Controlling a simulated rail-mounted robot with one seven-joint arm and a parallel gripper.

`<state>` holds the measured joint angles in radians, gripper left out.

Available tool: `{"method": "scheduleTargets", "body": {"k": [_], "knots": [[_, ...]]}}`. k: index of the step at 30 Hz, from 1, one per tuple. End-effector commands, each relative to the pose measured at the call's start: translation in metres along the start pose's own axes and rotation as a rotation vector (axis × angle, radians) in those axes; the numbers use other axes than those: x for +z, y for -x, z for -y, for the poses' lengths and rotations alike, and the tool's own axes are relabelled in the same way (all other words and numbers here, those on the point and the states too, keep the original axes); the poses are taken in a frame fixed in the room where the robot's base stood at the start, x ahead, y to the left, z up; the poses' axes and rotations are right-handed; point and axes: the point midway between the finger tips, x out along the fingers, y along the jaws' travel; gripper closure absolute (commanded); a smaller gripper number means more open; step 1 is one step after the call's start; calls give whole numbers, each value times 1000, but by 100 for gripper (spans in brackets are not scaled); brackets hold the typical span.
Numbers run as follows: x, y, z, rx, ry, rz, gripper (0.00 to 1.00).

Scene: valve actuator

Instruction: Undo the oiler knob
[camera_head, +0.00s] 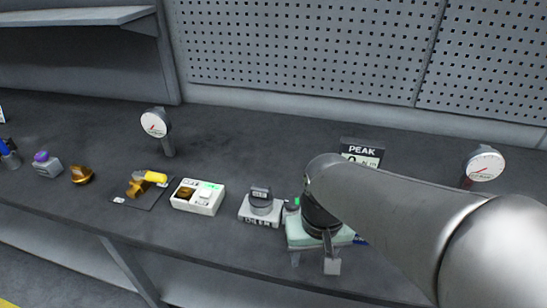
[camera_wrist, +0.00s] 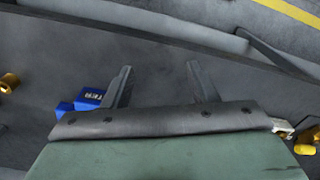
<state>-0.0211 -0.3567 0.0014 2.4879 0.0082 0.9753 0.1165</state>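I cannot tell for sure which part is the oiler knob. A grey block with a dark round knob (camera_head: 261,200) stands on the bench just left of my gripper, and its label is too small to read surely. My gripper (camera_head: 314,262) is over the front part of the bench, partly behind my own arm. In the wrist view my gripper (camera_wrist: 160,84) has its two fingers spread, with only bare dark surface between them. It touches no knob that I can see.
A blue labelled block (camera_wrist: 88,99) is beside the left finger in the wrist view. Gauges (camera_head: 155,124) (camera_head: 485,163) stand behind.

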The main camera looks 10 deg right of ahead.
Motion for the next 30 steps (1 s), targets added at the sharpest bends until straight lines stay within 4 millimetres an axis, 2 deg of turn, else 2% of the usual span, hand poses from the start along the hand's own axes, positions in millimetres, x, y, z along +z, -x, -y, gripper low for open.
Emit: {"method": "scheduleTargets", "body": {"k": [5,9,12,15,18,23,26,30], "knots": [[-69,31,6,4,-458,4,38],[-124,67,10,14,-926,13,38],[-154,89,12,22,-1227,16,38],[-174,107,12,29,-1464,17,38],[-185,119,12,34,-1624,16,38],[-191,125,13,39,-1725,17,38],[-191,117,12,41,-1731,18,38],[-189,91,12,41,-1729,19,38]]}}
